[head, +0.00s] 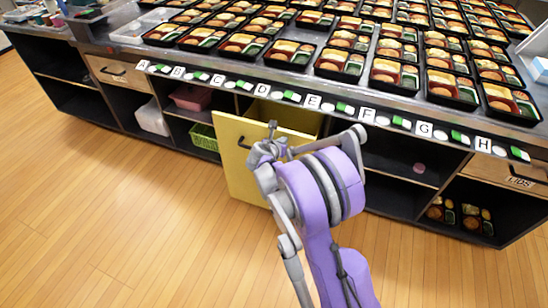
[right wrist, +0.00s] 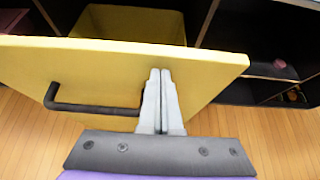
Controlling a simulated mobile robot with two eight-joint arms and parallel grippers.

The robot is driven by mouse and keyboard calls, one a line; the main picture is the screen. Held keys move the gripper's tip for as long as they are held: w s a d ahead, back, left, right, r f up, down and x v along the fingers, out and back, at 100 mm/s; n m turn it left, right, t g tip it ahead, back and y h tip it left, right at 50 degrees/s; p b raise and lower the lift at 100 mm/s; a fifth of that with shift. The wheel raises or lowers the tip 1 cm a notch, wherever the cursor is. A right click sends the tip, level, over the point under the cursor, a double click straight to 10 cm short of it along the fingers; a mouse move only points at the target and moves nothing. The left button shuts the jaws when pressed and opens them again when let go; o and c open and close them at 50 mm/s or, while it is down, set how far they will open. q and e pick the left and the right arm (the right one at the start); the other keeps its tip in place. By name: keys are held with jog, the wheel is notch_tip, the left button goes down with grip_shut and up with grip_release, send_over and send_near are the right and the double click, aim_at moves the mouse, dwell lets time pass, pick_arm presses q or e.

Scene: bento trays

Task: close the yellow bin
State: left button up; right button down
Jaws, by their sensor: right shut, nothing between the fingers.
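The yellow bin (head: 234,150) is a tall yellow front panel under the counter, tilted or pulled outward from its bay. Its yellow inside (head: 288,117) shows behind the panel's top edge. In the right wrist view the panel (right wrist: 200,72) fills the middle, with a dark bar handle (right wrist: 92,107) on its left half and the open bay (right wrist: 130,23) behind. My right gripper (head: 265,150) is at the panel's front, near the handle; it shows shut in the right wrist view (right wrist: 161,75), right of the handle. Whether the fingertips touch the panel I cannot tell. My left gripper is not in view.
The counter (head: 300,78) above holds many filled bento trays (head: 290,54) and a row of letter cards. Open dark shelves flank the bin; a green basket (head: 203,137) stands left of it. The wooden floor (head: 130,210) in front is clear.

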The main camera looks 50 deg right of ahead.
jog(key=w+d, duration=0.3)
jog(key=d, duration=0.4)
jog(key=w+d, duration=0.3)
jog(key=d, duration=0.5)
jog(key=shift+w+b, duration=0.15)
jog(key=shift+b, duration=0.15)
